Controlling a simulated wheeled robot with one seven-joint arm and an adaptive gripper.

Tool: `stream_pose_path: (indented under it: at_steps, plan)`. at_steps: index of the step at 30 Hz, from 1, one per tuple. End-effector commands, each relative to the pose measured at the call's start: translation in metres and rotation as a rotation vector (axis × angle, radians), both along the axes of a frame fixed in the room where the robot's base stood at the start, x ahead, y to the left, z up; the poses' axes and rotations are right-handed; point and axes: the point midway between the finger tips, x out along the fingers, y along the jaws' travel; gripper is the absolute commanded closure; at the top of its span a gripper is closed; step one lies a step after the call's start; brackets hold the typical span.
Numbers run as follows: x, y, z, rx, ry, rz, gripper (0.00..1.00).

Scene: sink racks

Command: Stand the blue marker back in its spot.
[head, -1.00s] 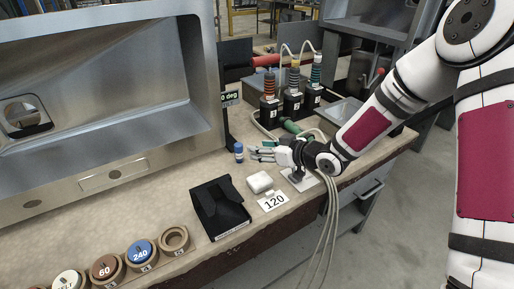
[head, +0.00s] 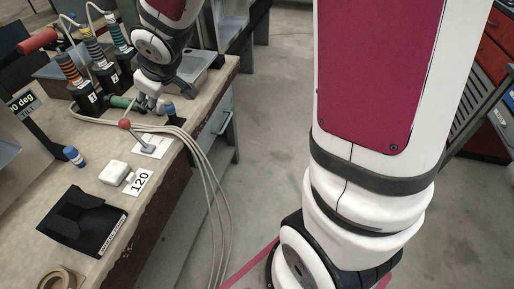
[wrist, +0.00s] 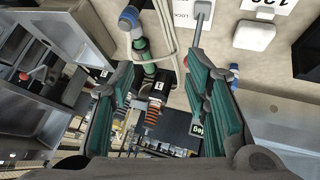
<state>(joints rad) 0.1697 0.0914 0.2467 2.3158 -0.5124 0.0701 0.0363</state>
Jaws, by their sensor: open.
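Two small blue cylinders show. One, blue with a pale band (head: 73,156), stands on the bench left of the white block; the wrist view has it beside the right finger (wrist: 233,72). The other blue piece (head: 169,109) is near the bench's right edge, by the red-knobbed lever; it also shows in the wrist view (wrist: 128,17), beyond the left finger. I cannot tell which is the marker, nor see its spot clearly. My gripper (wrist: 162,78) is open, with nothing between its green-padded fingers.
Black bottles with striped necks (head: 84,95) and hoses stand behind. A white block (head: 114,173), a "120" card (head: 139,182) and a black holder (head: 80,222) lie in front. Loose cables (head: 206,170) hang over the bench's right edge. Open floor is to the right.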

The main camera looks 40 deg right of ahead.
Motion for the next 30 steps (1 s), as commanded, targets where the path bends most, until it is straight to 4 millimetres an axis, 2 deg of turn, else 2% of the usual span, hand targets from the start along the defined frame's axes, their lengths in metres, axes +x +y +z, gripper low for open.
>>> stream_pose_path:
  at_steps: [1, 3, 5, 9, 15, 18, 21, 24, 30]
  plan:
    - [-0.019, -0.012, 0.016, -0.022, 0.014, -0.054, 0.57]
    - [-0.049, -0.027, 0.031, -0.041, 0.055, -0.132, 0.57]
    - [-0.077, -0.038, 0.042, -0.045, 0.089, -0.197, 0.57]
    - [-0.147, -0.052, 0.061, -0.021, 0.179, -0.330, 0.57]
    - [-0.248, -0.049, 0.070, 0.080, 0.326, -0.456, 0.57]
    - [-0.288, -0.042, 0.070, 0.135, 0.392, -0.480, 0.57]
    - [-0.315, -0.035, 0.068, 0.175, 0.442, -0.488, 0.57]
    - [-0.330, -0.031, 0.067, 0.197, 0.471, -0.490, 0.57]
    - [-0.335, -0.029, 0.067, 0.205, 0.483, -0.490, 0.57]
